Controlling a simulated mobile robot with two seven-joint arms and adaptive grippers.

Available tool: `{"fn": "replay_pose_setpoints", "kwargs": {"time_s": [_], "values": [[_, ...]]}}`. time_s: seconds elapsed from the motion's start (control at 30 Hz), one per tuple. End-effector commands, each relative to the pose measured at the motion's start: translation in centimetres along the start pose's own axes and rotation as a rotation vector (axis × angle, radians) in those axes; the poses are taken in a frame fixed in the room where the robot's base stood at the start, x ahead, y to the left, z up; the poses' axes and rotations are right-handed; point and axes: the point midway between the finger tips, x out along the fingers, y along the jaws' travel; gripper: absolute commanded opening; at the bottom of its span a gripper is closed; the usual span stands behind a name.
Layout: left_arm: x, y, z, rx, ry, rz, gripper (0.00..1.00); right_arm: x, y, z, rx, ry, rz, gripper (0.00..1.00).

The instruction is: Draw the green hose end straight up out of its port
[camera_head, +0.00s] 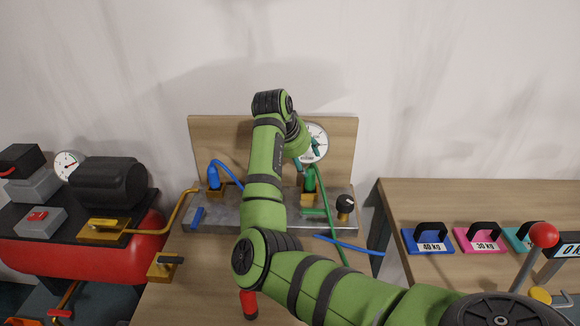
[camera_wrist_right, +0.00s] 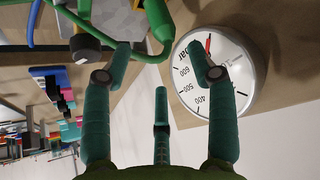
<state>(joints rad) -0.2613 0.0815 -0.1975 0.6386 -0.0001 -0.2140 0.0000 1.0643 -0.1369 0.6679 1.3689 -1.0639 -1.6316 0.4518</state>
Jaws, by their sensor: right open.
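The green hose end (camera_head: 310,180) stands upright in its brass port (camera_head: 308,197) on the grey metal block. My right gripper (camera_head: 307,156) is open and empty, just above the green hose end and in front of the gauge. In the right wrist view, the green hose end (camera_wrist_right: 158,18) shows at the top, beyond the spread fingers of the gripper (camera_wrist_right: 158,52), apart from them. My left gripper is not in view.
A pressure gauge (camera_head: 316,146) is on the wooden backboard (camera_head: 341,136) close behind the gripper. A blue hose end (camera_head: 213,177) stands at the left of the block (camera_head: 285,223). A black knob (camera_head: 345,203) is at right. A red compressor tank (camera_head: 95,258) stands left; weights (camera_head: 428,241) sit right.

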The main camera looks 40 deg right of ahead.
Motion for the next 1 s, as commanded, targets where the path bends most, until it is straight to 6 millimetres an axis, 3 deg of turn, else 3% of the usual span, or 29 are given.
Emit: {"fn": "replay_pose_setpoints", "kwargs": {"time_s": [0.03,0.13,0.27,0.63,0.8,1.0], "values": [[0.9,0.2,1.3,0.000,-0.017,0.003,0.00,0.8,0.0,0.5,0.001,0.000,-0.001,0.58],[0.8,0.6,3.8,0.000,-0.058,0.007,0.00,1.1,0.0,0.6,0.000,0.000,0.000,0.58],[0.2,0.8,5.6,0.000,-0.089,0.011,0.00,2.2,0.1,0.5,-0.001,-0.002,0.002,0.58],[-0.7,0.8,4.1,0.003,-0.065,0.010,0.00,7.1,0.0,0.5,-0.001,-0.001,0.001,0.58],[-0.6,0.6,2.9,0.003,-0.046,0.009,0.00,7.9,0.0,0.5,-0.001,0.000,-0.001,0.58],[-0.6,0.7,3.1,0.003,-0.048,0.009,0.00,7.9,0.0,0.6,0.000,0.000,-0.002,0.58]]}}
